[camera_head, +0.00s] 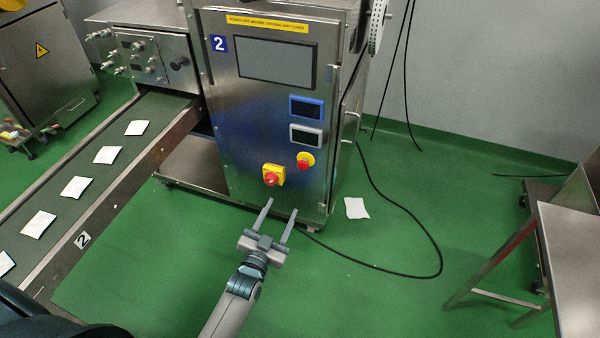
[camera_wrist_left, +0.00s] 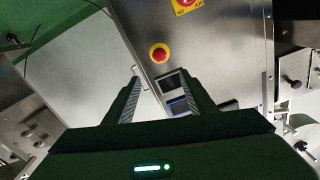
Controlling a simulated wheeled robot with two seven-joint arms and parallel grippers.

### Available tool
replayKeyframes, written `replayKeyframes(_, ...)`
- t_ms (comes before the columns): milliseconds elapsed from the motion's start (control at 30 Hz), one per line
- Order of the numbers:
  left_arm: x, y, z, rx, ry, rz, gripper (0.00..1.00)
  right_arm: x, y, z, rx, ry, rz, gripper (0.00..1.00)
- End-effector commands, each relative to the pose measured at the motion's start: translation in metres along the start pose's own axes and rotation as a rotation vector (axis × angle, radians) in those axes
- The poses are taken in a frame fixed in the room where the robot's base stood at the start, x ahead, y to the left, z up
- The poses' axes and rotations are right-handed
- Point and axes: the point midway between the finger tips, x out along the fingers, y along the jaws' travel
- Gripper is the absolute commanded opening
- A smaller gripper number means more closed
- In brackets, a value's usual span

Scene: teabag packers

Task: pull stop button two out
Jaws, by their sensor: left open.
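The steel machine (camera_head: 240,130) marked 2 carries two red stop buttons on its front. One red button (camera_head: 271,179) sits on a square yellow box. The other red button (camera_head: 305,162) sits on a round yellow plate, higher and to the right. In the left wrist view the round-plated button (camera_wrist_left: 159,54) shows just beyond the fingertips, and the yellow-boxed button (camera_wrist_left: 184,3) is cut off at the top edge. My left gripper (camera_head: 282,206) is open and empty, below the buttons in the head view. It also shows in the left wrist view (camera_wrist_left: 158,77). My right gripper is not visible.
A large screen (camera_head: 276,63) and two small displays (camera_head: 306,107) are on the machine front. A conveyor (camera_head: 90,185) with several white packets runs at left. A black cable (camera_head: 425,240) and a white packet (camera_head: 356,208) lie on the green floor. A steel table (camera_head: 572,265) stands at right.

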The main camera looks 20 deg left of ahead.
Motion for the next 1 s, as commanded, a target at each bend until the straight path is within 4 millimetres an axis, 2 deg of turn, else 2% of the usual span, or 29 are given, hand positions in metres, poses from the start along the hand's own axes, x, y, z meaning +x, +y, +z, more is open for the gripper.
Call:
replayKeyframes(267,0.006,0.000,0.001,0.000,-0.001,0.001,0.50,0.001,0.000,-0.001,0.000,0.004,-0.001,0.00)
replayKeyframes(433,0.022,0.001,0.001,-0.001,-0.001,0.001,0.50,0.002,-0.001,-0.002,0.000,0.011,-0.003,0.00)
replayKeyframes(1000,0.119,0.001,0.001,0.000,-0.001,0.001,0.50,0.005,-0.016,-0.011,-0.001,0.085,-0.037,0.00)
